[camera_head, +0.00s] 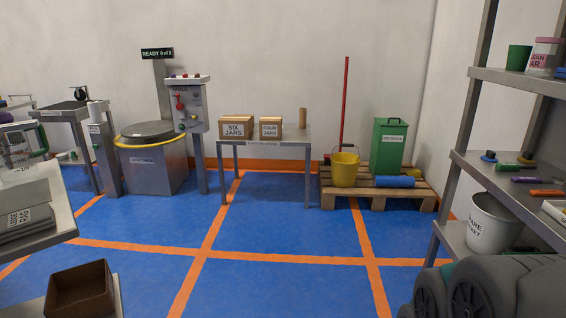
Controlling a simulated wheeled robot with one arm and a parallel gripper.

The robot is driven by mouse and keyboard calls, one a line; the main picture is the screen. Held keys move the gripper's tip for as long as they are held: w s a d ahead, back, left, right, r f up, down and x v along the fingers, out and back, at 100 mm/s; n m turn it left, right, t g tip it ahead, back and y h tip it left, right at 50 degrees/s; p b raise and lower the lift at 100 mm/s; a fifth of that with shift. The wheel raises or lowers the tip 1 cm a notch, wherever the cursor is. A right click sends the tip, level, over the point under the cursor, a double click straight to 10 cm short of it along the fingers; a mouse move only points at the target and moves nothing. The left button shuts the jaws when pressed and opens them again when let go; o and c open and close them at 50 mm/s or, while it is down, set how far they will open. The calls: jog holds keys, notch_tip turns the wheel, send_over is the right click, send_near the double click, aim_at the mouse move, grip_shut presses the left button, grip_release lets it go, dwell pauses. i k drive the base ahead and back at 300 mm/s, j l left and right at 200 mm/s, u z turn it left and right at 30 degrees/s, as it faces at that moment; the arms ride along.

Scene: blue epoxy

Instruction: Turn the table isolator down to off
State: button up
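A grey control box (197,108) stands on a post near the back wall, left of the middle. Its front carries a label (180,91) that seems to read TABLE, with a red lever or handle (179,103) below it. My gripper is not in view; grey rounded parts at the bottom right look like my arm.
A lidded drum (151,170) stands left of the box, a carton table (264,139) right of it. A pallet (376,188) with a yellow bucket (345,168) and green bin (388,147) is farther right. Shelving (515,83) flanks the right. Blue floor (285,220) ahead is clear.

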aim_at(179, 106)
jog(key=i+j+u, duration=0.15)
jog(key=i+u, duration=0.3)
jog(key=i, duration=0.45)
jog(key=i+l+u, duration=0.1)
jog(key=i+u, duration=0.35)
jog(key=i, duration=0.4)
jog(key=i+j, duration=0.2)
jog(key=i+j+u, duration=0.1)
jog(key=i, duration=0.3)
jog(key=j, duration=0.1)
